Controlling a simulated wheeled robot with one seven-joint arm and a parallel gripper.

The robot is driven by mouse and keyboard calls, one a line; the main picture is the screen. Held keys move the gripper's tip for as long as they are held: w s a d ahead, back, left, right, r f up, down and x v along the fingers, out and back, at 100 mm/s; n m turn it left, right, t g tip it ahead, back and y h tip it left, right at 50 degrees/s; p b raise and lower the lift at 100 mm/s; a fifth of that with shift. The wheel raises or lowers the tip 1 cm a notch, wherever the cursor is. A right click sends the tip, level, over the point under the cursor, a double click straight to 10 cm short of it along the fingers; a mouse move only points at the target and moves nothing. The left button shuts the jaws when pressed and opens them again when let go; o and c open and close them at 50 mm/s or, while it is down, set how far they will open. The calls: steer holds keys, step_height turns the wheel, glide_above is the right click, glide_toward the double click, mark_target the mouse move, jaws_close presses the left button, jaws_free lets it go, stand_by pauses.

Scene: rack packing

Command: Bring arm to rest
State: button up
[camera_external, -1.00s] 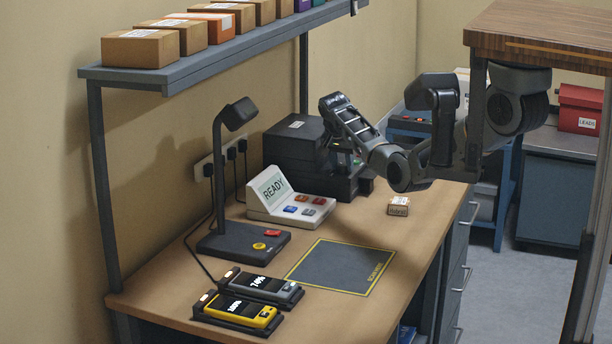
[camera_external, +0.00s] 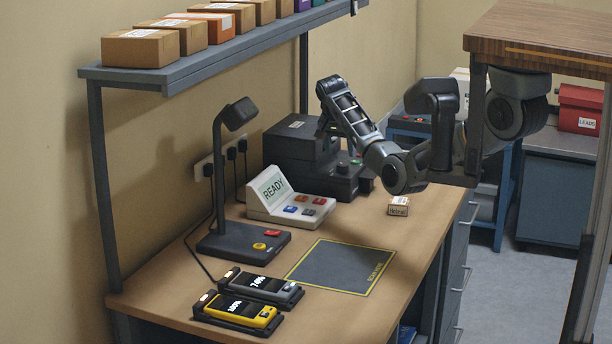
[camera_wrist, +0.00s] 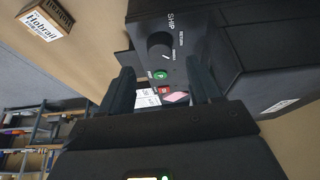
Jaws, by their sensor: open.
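My arm reaches in from the right in the external view, with its forearm slanting up to the left over the bench. My gripper (camera_wrist: 162,88) shows in the wrist view with its two dark fingers apart and nothing clearly held between them. In the external view the gripper is mostly hidden by my forearm, near the black label printer (camera_external: 296,143). The printer also shows in the wrist view (camera_wrist: 205,55), with a knob, a green button and a red button beyond the fingers.
A small Hobrail box (camera_external: 398,207) sits on the bench (camera_external: 215,305), right of the printer. A READY console (camera_external: 288,198), a lamp-like scanner stand (camera_external: 243,240), a dark mat (camera_external: 342,266) and two docked handhelds (camera_external: 240,308) share the bench. A shelf (camera_external: 225,63) with boxes hangs above.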

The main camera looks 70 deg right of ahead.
steer(key=shift+v, duration=0.95)
